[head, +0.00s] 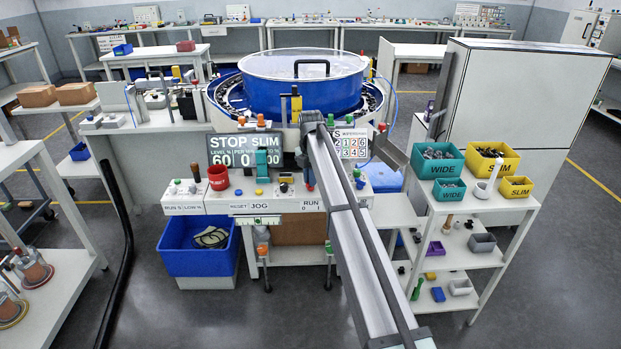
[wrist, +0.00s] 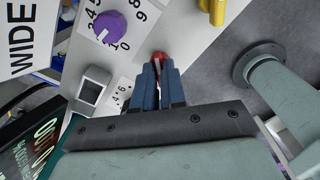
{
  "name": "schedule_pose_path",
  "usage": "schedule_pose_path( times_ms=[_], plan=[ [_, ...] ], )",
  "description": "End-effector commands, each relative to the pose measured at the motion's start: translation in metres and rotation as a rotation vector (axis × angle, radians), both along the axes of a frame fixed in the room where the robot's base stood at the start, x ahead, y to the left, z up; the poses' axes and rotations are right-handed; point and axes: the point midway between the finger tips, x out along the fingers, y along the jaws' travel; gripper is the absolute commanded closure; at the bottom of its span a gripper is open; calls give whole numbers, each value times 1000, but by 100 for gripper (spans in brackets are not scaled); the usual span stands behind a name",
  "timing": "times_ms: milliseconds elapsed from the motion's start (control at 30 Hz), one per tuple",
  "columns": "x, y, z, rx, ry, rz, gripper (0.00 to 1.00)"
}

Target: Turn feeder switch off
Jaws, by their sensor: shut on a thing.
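In the wrist view my gripper (wrist: 158,72) has its dark blue fingers close together on a small red handle (wrist: 158,57). Only the tip of the handle shows past the fingertips, so its position on its scale is hard to read. It is on a pale panel (wrist: 190,28) and looks like a switch handle; no label naming the feeder shows there. In the head view the control panel (head: 225,204) carries labels including RUN, RESET and JOG. I cannot clearly make out my gripper in that view.
A purple knob (wrist: 110,27) on a numbered dial and a yellow handle (wrist: 214,10) are near my fingers. A long grey beam (head: 355,235) crosses the head view in front of the blue bowl (head: 300,90).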

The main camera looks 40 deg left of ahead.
Motion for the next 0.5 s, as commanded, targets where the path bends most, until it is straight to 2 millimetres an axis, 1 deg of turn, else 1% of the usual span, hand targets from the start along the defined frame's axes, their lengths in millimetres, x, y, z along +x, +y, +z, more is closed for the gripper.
schedule_pose_path(
  times_ms=[433, 467, 500],
  plan=[
    [0, 0, 0, 1, -1, 10, 100],
    [0, 0, 0, 1, -1, 10, 87],
    [0, 0, 0, 0, -1, 10, 83]
  ],
)
